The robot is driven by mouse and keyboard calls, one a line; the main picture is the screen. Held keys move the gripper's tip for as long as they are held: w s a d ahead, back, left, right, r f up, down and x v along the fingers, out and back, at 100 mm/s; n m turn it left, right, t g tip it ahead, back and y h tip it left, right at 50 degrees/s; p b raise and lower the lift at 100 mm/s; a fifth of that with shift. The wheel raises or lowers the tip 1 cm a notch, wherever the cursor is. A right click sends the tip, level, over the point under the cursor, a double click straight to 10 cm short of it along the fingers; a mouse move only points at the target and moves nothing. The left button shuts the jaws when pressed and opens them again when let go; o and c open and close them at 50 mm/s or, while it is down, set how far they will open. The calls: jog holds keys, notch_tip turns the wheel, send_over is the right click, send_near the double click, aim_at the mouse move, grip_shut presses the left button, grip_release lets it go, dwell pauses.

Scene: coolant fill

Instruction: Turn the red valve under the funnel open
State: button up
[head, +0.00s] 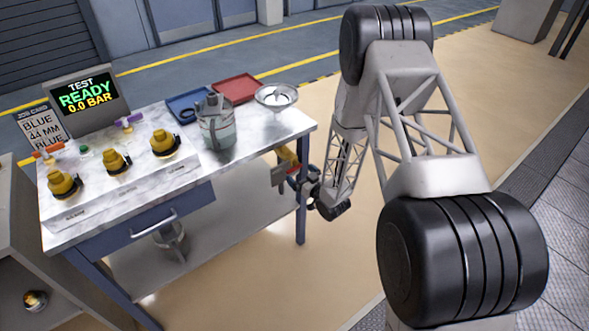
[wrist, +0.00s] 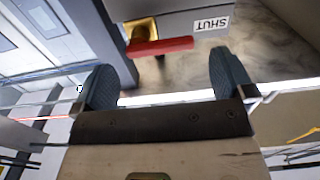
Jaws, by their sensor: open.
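The red valve handle (wrist: 165,46) shows in the wrist view as a bar lying nearly level across the picture, in front of a brass valve body (wrist: 142,29). A white label reading SHUT, upside down (wrist: 211,24), is just right of it. My gripper (wrist: 163,62) is open, one finger on each side, with the handle between and slightly beyond the fingertips; no contact shows. In the head view my gripper (head: 297,179) is at the bench's right end, below the silver funnel (head: 277,96); the handle there is mostly hidden.
A bench leg (head: 301,220) stands close to my gripper.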

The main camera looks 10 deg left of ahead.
aim_at(296, 169)
jog(key=shift+x, duration=2.25)
jog(key=c, duration=0.8)
